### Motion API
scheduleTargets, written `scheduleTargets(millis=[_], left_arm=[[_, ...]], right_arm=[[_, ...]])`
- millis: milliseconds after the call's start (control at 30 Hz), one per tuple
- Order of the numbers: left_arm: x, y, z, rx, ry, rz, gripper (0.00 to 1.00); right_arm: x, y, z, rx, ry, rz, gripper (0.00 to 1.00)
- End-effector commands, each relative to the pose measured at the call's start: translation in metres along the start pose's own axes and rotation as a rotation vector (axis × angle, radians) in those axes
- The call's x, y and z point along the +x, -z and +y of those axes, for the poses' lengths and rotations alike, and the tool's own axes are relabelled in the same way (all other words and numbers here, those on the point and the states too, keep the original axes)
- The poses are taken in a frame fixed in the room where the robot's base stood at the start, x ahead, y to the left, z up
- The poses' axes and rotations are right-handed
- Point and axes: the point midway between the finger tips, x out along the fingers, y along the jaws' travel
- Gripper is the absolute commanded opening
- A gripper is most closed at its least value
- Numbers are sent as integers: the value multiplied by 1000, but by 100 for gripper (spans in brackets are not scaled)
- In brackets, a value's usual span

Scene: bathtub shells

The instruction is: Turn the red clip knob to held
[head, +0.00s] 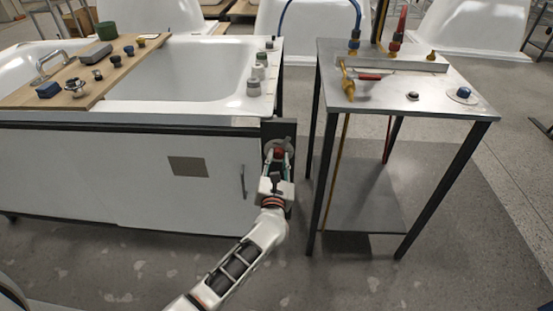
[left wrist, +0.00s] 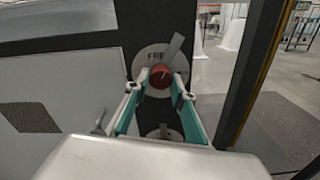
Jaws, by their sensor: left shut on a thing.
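The red clip knob (head: 279,153) sits on a dark upright panel (head: 287,128) at the tub's right front corner. In the left wrist view the knob (left wrist: 160,76) is in front of a round grey plate (left wrist: 143,61) with the letters "FRE" visible; the rest of the word is hidden. A grey pointer (left wrist: 175,46) slants from the knob to the upper right. My left gripper (head: 278,158) is shut on the knob, one finger on each side; it also shows in the left wrist view (left wrist: 161,84). My right gripper is not in view.
A second round plate (left wrist: 164,134) lies below the knob, partly hidden by my gripper. A metal table (head: 400,95) with hoses and fittings stands close on the right. The white tub (head: 180,75) carries a wooden board (head: 95,80) with several small parts.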

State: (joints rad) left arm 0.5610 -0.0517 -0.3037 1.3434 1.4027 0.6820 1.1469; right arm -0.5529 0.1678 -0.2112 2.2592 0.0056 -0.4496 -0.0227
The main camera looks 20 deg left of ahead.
Motion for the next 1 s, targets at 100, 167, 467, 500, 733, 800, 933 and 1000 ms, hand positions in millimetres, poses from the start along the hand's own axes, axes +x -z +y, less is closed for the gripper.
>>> scheduleTargets(millis=[100,167,467,500,733,800,933,1000], left_arm=[[1,-6,2,110,-2,-3,3],[1,-5,2,168,-2,-3,3],[0,-5,2,453,-1,-2,3],[0,-5,3,491,-2,-2,3],[0,-5,3,705,-1,-2,3],[0,-5,3,767,-1,-1,3],[0,-4,3,870,0,-1,3],[0,-4,4,919,-1,-1,3]], right_arm=[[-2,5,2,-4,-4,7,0],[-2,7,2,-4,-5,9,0],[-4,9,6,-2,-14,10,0],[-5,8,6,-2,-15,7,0],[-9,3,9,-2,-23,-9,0],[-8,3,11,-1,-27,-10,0],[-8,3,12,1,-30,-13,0],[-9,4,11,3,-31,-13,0]])
